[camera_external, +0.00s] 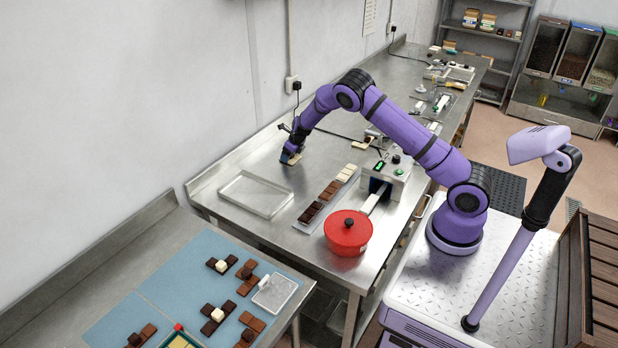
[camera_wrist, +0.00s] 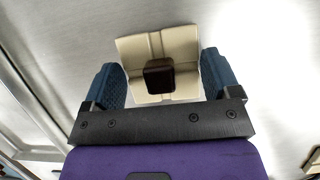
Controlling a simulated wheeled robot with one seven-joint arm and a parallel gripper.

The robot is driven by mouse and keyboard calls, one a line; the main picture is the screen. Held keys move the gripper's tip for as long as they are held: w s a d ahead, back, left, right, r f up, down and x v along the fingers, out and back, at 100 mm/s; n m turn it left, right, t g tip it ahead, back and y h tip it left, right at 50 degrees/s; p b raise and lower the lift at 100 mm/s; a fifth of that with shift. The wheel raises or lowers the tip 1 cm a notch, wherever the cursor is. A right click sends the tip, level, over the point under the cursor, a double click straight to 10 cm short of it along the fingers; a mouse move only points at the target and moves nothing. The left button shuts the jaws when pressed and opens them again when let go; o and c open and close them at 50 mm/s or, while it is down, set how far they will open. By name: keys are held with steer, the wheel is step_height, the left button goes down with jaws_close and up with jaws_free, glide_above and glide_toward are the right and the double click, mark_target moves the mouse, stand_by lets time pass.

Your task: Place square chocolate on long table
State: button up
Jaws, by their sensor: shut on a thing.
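My gripper (camera_external: 290,158) is low over the steel long table (camera_external: 268,158), near its wall side and beyond the clear tray. In the wrist view my gripper (camera_wrist: 159,82) has its two blue fingers on opposite sides of a cream square chocolate (camera_wrist: 140,52), shut on it. A small dark chocolate block (camera_wrist: 158,75) sits on the cream piece near its middle. The cream piece also shows as a pale edge beneath the fingers in the external view (camera_external: 294,162). I cannot tell whether its underside touches the table.
A clear tray (camera_external: 242,203) lies nearby on the table. A rail with chocolate rows (camera_external: 330,190), a control box (camera_external: 391,176) and a red pot (camera_external: 348,232) stand to the right. In front, a blue mat (camera_external: 205,262) bears several chocolates. Bare steel surrounds my gripper.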

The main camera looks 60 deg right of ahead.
steer(key=o, duration=0.8)
steer(key=shift+f, duration=0.1)
